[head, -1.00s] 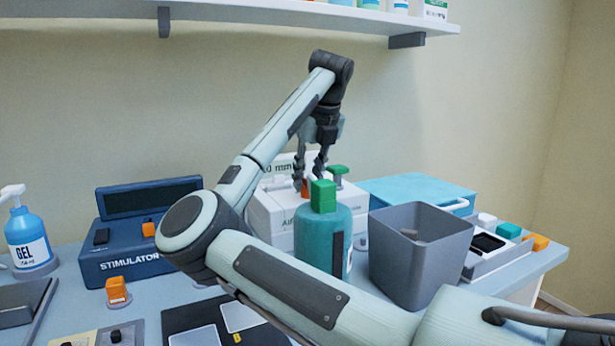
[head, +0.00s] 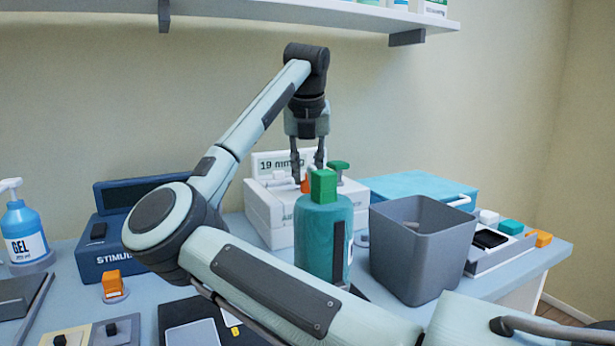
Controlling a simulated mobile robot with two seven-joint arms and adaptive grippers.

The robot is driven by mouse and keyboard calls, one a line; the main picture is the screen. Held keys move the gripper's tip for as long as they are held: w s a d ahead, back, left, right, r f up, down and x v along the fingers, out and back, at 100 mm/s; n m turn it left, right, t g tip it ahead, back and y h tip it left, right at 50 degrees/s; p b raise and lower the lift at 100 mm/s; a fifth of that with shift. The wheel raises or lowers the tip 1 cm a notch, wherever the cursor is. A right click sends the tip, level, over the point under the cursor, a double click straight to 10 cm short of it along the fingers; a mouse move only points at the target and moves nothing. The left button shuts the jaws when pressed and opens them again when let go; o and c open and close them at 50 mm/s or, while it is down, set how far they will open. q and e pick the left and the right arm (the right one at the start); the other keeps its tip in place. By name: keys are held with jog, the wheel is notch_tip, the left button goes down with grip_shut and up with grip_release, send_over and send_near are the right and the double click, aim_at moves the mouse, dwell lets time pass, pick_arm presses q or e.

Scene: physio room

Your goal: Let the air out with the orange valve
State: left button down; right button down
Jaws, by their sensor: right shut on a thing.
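The orange valve (head: 305,185) sits on a white device (head: 266,215) with a display reading "19 mm", the rest of which is covered. Only a small part of the valve shows, behind the green cap of the teal bottle (head: 322,235). My right gripper (head: 307,174) comes down from above with one finger on each side of the valve and is shut on it. The right fingertip is partly hidden by the green cap. A green knob (head: 339,167) stands on the device just right of the gripper. My left gripper is not in view.
A grey bin (head: 420,260) stands right of the bottle, with a blue box (head: 415,188) behind it. A stimulator (head: 112,262), a gel bottle (head: 24,235) and another orange knob (head: 112,285) are at left. A shelf (head: 300,14) hangs above.

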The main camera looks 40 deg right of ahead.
jog(key=shift+w+m+g+h, duration=0.1)
jog(key=shift+m+g+h, duration=0.2)
jog(key=shift+m, duration=0.6)
jog(key=shift+r+m+g, duration=0.1)
jog(key=shift+m+g, duration=0.3)
jog(key=shift+m, duration=0.6)
jog(key=m+p, duration=0.1)
jog(key=m, duration=0.1)
jog(key=shift+m+g+h, duration=0.3)
jog(key=shift+g, duration=0.1)
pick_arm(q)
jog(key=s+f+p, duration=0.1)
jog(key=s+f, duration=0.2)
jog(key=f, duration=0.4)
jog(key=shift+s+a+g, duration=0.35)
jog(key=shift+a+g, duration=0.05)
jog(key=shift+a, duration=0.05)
pick_arm(e)
jog(key=shift+m+g, duration=0.9)
jog(key=shift+m, duration=1.3)
jog(key=c, duration=1.6)
grip_release()
jog(key=shift+c, duration=0.2)
jog(key=v, duration=1.2)
